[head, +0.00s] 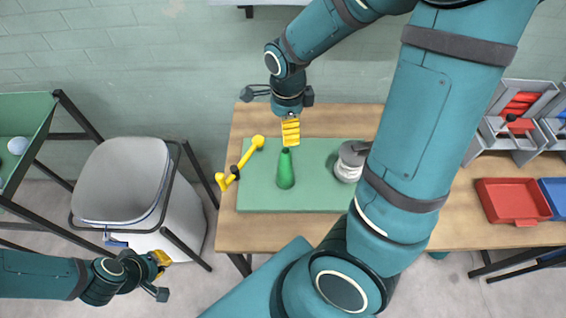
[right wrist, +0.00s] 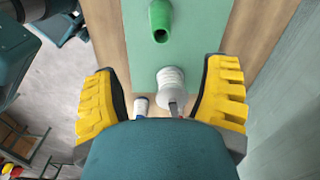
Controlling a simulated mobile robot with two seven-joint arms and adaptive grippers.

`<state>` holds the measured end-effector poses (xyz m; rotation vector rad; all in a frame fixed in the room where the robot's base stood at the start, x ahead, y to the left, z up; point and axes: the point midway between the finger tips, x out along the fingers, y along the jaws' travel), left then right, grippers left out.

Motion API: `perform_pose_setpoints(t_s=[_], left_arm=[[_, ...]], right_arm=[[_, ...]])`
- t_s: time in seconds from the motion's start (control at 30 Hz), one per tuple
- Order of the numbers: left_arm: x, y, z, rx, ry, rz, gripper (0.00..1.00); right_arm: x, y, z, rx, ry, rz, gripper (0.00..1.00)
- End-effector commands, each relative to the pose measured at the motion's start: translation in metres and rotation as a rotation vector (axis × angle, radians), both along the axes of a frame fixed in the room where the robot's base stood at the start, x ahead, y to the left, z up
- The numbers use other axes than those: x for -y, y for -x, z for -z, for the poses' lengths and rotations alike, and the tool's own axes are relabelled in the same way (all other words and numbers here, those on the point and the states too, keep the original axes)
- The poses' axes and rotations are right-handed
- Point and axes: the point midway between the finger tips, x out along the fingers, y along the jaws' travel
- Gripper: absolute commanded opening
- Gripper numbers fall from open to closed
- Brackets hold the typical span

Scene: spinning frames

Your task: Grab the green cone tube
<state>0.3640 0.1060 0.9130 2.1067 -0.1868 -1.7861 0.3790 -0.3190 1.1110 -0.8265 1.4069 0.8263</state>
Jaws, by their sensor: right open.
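The green cone tube (head: 285,172) stands on a green mat (head: 315,195) on the wooden table, with its narrow neck towards the wall side. In the right wrist view the green cone tube (right wrist: 160,22) is at the top, beyond the fingertips. My right gripper (head: 290,140) hangs just behind the tube's neck in the head view. In the wrist view my right gripper (right wrist: 160,72) has its yellow fingers wide apart with nothing clasped. My left gripper (head: 160,264) is low at the left, beside the white bin; its opening is unclear.
A white spool (head: 347,170) with a grey top stands right of the tube, partly by my arm. A yellow tool (head: 240,165) lies left of it. A red tray (head: 508,200) and grey racks are at the right. A white bin (head: 125,180) stands left of the table.

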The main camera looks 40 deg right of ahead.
Motion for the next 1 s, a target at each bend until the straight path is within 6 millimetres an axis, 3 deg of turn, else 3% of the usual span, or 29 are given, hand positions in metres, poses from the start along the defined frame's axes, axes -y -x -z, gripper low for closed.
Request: perform_pose_setpoints(t_s=[0.4, 0.67, 1.0], left_arm=[[0.0, 0.0, 0.016, 0.0, -0.002, -0.002, 0.0], [0.001, 0.0, 0.018, 0.0, -0.003, -0.002, 0.0], [0.001, -0.001, 0.023, 0.0, -0.004, -0.002, 0.0]], right_arm=[[0.0, 0.001, 0.072, -0.006, 0.0, 0.001, 0.74], [0.0, 0.0, 0.089, -0.003, -0.001, 0.0, 0.74], [0.002, -0.002, 0.132, -0.003, -0.001, 0.0, 0.74]])
